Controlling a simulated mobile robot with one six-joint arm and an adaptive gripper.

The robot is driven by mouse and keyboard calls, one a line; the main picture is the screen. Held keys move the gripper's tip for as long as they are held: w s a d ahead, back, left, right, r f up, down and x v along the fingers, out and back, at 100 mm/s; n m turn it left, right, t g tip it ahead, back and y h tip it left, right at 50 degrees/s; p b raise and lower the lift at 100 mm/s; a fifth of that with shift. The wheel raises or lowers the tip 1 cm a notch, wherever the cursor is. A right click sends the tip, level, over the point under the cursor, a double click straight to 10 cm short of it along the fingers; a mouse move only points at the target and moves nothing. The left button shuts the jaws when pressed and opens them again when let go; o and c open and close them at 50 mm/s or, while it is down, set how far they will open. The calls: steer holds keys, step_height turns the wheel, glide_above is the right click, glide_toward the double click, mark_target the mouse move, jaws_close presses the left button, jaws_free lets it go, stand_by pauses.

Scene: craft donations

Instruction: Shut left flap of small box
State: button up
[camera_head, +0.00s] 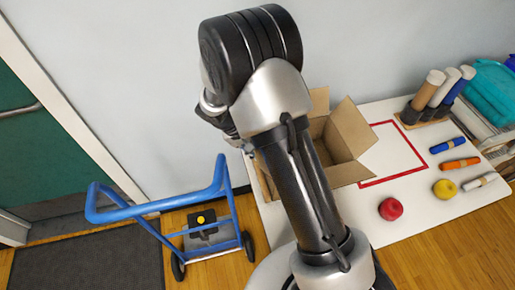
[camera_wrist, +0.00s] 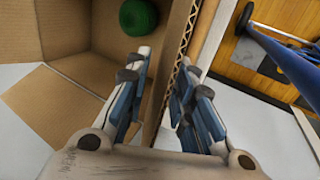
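The small box (camera_head: 327,152) is open brown cardboard on the white table, partly hidden behind my arm in the head view. Its back and right flaps stand out from the rim. Its left side is mostly covered by my arm. In the wrist view, a cardboard panel with a corrugated edge (camera_wrist: 180,62) runs between the two fingers of my gripper (camera_wrist: 162,62). The fingers are apart, one on the box's inner side and one on the outer side. Contact with the panel cannot be told. A green ball (camera_wrist: 138,17) lies in the box.
A blue hand trolley (camera_head: 203,222) stands on the floor left of the table. On the table (camera_head: 348,218) are a red outlined square (camera_head: 397,176), a red ball (camera_head: 391,208), a yellow ball (camera_head: 445,188), several rolls, and upright tubes (camera_head: 428,88) at the back right.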

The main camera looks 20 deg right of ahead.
steer(key=shift+c, duration=0.2)
jaws_close()
stand_by(0.6)
